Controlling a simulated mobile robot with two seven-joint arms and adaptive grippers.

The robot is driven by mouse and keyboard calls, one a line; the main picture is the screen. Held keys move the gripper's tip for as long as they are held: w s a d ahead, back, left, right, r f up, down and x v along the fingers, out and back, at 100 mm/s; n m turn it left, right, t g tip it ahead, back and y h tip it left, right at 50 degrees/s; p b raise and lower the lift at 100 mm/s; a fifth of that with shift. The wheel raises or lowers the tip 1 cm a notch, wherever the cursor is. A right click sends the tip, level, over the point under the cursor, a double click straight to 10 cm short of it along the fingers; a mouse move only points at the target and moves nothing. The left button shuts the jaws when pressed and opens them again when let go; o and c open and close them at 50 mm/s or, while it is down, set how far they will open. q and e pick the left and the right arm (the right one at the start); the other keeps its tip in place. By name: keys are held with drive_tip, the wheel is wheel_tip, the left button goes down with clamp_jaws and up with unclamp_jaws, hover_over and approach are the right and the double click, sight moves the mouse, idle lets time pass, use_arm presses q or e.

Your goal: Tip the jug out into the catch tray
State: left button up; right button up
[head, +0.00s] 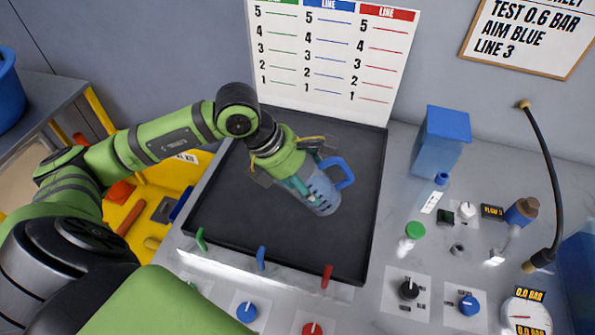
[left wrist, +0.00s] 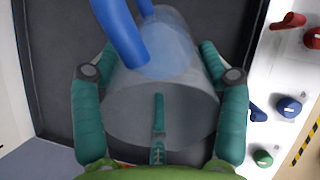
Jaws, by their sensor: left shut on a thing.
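The clear jug (head: 322,194) with a blue handle (head: 343,172) is tilted over on its side above the black catch tray (head: 225,205) in the head view. My left gripper (head: 302,178) is shut on the jug's body. In the left wrist view the teal fingers (left wrist: 160,88) lie along both sides of the jug (left wrist: 150,110), and the blue handle is on its upper side. I cannot tell whether liquid is left in the jug or lies in the tray. My right gripper is not in view.
A line chart board (head: 333,50) stands behind the tray. Green, blue and red taps (head: 262,256) line its front edge. Right of the tray are a blue-topped container (head: 440,140), knobs, a gauge (head: 526,315) and a black hose (head: 548,180). A yellow bin (head: 140,212) with tools is at left.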

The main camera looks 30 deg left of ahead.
use_arm(q)
drive_tip(key=shift+s+d+r+b, duration=0.2)
drive_tip(key=shift+d+b, duration=0.2)
drive_tip(key=shift+d, duration=0.2)
drive_tip(key=shift+d+r+t+h+b, duration=0.25)
drive_tip(key=shift+r+t+h+b, duration=0.15)
drive_tip(key=shift+t+h+b, duration=0.15)
drive_tip(key=shift+a+h, duration=0.15)
drive_tip(key=shift+h, duration=0.1)
drive_tip(key=shift+r+t+b, duration=0.25)
drive_tip(key=shift+r+b, duration=0.15)
drive_tip(key=shift+b, duration=0.1)
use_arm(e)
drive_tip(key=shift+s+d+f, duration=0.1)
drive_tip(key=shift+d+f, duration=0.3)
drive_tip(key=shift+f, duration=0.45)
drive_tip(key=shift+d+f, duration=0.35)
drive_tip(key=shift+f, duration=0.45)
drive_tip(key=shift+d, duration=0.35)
